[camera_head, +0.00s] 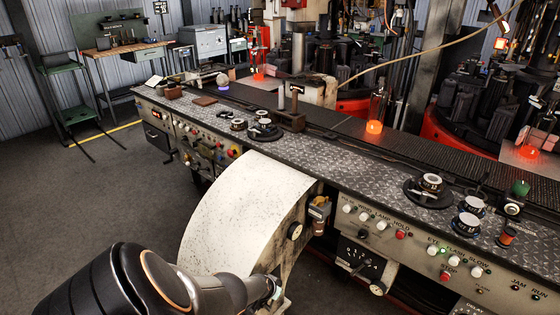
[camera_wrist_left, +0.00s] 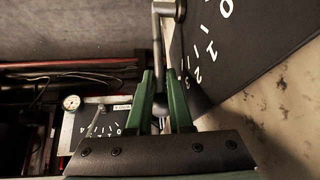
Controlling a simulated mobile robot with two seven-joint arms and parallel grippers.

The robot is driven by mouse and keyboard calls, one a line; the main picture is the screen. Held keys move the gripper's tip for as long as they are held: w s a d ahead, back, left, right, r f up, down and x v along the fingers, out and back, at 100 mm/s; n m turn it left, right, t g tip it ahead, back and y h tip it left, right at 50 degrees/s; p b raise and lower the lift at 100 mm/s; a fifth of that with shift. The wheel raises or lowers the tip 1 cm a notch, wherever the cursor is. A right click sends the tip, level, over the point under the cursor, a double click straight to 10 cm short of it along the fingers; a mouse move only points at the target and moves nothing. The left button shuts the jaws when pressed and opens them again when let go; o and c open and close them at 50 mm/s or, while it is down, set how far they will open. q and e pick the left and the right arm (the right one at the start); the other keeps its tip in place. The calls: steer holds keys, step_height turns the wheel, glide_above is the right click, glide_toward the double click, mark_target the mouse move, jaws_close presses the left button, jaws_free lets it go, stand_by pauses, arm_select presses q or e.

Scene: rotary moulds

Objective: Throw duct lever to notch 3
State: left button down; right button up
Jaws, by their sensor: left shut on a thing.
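A metal lever (camera_wrist_left: 156,45) with a cranked top runs down between my green fingers in the left wrist view. Beside it on the right is a dark curved plate (camera_wrist_left: 245,45) with white numerals, among them 0, 1 and 2; the others are partly hidden or hard to read. In the head view my left gripper (camera_head: 274,288) is at the lower end of the pale curved duct (camera_head: 245,205), and the lever is mostly hidden there. My right gripper is not in view.
A second, small numbered plate (camera_wrist_left: 98,122) with its own thin lever and a gauge (camera_wrist_left: 71,102) lies left of my fingers. The long console (camera_head: 350,160) carries buttons and knobs. Open floor (camera_head: 70,200) lies at left.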

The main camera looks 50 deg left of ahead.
arm_select(q)
steer(key=shift+w+a+r, duration=0.4)
steer(key=shift+w, duration=0.1)
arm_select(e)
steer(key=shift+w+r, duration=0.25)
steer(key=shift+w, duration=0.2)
arm_select(q)
steer(key=c, duration=1)
jaws_free()
steer(key=shift+o, duration=0.4)
steer(key=shift+s+d, duration=0.15)
steer(key=shift+f, duration=0.1)
steer(key=shift+s+d, duration=0.1)
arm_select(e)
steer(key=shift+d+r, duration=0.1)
